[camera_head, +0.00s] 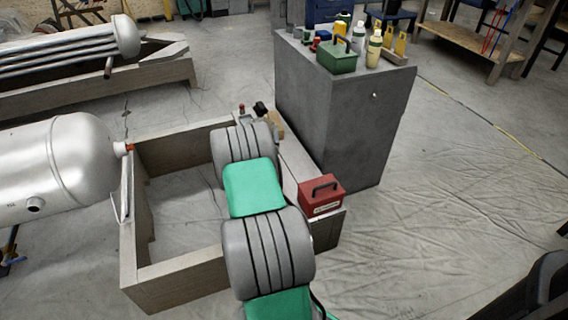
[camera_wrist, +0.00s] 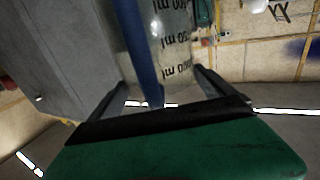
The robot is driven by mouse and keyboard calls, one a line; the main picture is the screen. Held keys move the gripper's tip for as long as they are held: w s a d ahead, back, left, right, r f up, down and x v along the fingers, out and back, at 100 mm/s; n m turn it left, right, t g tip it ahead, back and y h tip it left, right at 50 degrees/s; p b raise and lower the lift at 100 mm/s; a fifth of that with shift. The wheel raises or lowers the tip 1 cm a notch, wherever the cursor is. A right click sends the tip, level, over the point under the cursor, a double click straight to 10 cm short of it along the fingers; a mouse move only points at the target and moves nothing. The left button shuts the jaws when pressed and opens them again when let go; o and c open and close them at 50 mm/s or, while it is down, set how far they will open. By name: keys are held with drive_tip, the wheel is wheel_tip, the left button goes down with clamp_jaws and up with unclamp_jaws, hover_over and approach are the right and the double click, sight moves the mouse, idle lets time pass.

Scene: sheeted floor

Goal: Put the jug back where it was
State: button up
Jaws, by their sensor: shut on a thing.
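The jug (camera_wrist: 174,40) is a clear vessel with dark measuring marks, seen close up in the wrist view. A blue upright bar (camera_wrist: 135,45) runs along its left side and looks like its handle. My gripper (camera_wrist: 162,88) is shut on the jug, with the blue bar between its dark fingers. The jug's full outline lies outside the wrist view. In the head view my green and grey arm hides the gripper, and I cannot make out the jug there.
A grey cabinet (camera_head: 325,110) stands beyond my arm, carrying a green toolbox (camera_head: 338,62) and several bottles (camera_head: 375,48). A red toolbox (camera_head: 320,196) sits on a low wooden frame (camera_head: 180,276). A silver tank (camera_head: 70,165) lies at left.

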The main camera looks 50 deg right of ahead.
drive_tip(key=d+f+b, duration=0.7)
drive_tip(key=d+f, duration=0.6)
drive_tip(key=d, duration=0.1)
drive_tip(key=shift+w+d+b, duration=0.15)
drive_tip(key=shift+d+b, duration=0.15)
drive_tip(key=shift+b, duration=0.05)
drive_tip(key=o, duration=1.8)
drive_tip(key=shift+a+f, duration=0.1)
drive_tip(key=shift+f, duration=0.15)
drive_tip(key=shift+c, duration=0.2)
drive_tip(key=p+v, duration=0.3)
drive_tip(key=v, duration=0.4)
drive_tip(key=shift+s+a, duration=0.2)
